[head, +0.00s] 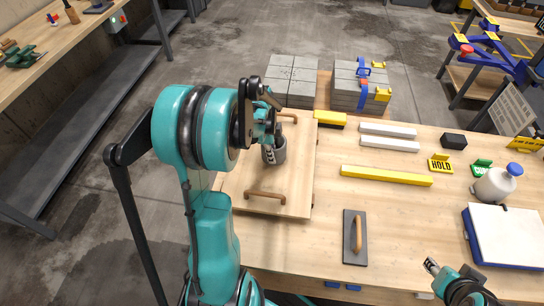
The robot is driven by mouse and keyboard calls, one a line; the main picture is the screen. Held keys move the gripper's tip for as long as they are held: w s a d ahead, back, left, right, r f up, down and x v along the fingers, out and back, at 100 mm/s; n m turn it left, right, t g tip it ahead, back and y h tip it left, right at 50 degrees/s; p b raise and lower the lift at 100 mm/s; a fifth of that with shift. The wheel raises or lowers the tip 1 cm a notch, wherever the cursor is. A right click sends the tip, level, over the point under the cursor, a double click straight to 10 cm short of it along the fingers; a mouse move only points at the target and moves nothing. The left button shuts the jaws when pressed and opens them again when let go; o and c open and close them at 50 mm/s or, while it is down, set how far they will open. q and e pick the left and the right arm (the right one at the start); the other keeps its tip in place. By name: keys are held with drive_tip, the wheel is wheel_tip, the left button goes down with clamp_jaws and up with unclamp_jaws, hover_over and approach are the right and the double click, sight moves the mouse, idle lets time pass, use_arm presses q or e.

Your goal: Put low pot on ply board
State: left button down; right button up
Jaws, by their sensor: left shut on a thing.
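The low pot (279,155) is a small dark grey cylinder in the head view. My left gripper (270,138) is shut on it from above, and my arm and gripper hide part of its upper side. The ply board (295,182) is a pale wooden panel with two brown handles, at the left end of the table. The pot appears over the middle of the board, between the handles; I cannot tell if it touches the board. My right gripper (432,266) is at the table's front edge, apart from the pot; its finger opening is unclear.
Grey concrete blocks (292,80) stand behind the board. A yellow bar (386,175), a float with a wooden handle (355,238), a white jug (493,185) and a white-topped case (508,236) lie to the right. Bare table lies between the float and case.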

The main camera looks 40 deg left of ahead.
use_arm(q)
drive_tip(key=shift+r, duration=0.1)
drive_tip(key=c, duration=1.6)
unclamp_jaws()
drive_tip(key=shift+c, duration=0.2)
